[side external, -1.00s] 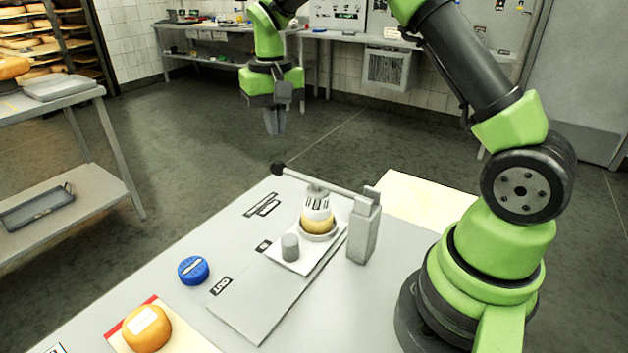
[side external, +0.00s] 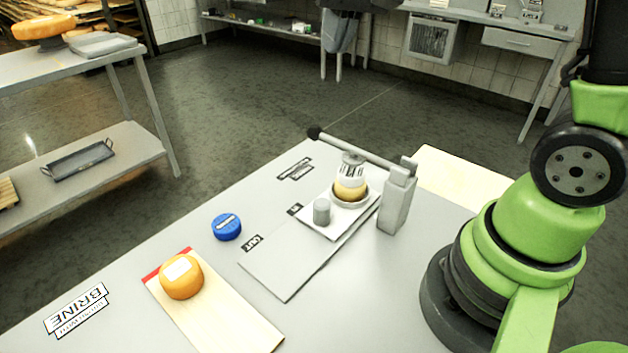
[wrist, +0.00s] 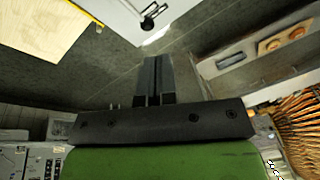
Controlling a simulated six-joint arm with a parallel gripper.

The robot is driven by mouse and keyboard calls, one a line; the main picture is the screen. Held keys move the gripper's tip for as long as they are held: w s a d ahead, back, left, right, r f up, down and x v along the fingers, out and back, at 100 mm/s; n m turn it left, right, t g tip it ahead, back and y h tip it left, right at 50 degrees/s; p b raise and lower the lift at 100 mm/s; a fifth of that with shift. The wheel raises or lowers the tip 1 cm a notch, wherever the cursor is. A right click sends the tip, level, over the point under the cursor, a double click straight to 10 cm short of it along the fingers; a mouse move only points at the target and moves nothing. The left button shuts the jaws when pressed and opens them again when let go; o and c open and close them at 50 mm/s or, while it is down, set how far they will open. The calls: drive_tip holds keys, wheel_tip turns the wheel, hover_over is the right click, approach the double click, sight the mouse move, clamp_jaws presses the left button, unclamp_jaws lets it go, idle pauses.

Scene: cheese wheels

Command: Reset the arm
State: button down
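In the wrist view my gripper (wrist: 153,75) has its two dark fingers side by side with only a thin line between them; it looks shut and empty, over bare floor. In the side view I cannot clearly make it out. A lever press (side external: 397,195) with a black knob stands on the work table (side external: 225,295). A small pale-yellow cheese (side external: 350,188) sits under its white head, in a ring on a white plate. A grey cylinder (side external: 321,211) stands on the plate. An orange cheese wheel (side external: 181,277) with a white label lies on a wooden board (side external: 213,318).
A blue round tub (side external: 227,227) lies on the table beside the grey mat (side external: 285,272). A side bench (side external: 75,62) with another wheel (side external: 43,27) stands at the left. Open floor lies between the table and the back benches.

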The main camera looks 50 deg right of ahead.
drive_tip(key=s+a+t, duration=0.2)
drive_tip(key=s, duration=0.5)
drive_tip(key=s+a+r+n+t+y, duration=0.1)
drive_tip(key=s+a+t, duration=0.1)
drive_tip(key=s, duration=0.6)
drive_tip(key=shift+s+a+r, duration=0.2)
drive_tip(key=shift+r, duration=0.1)
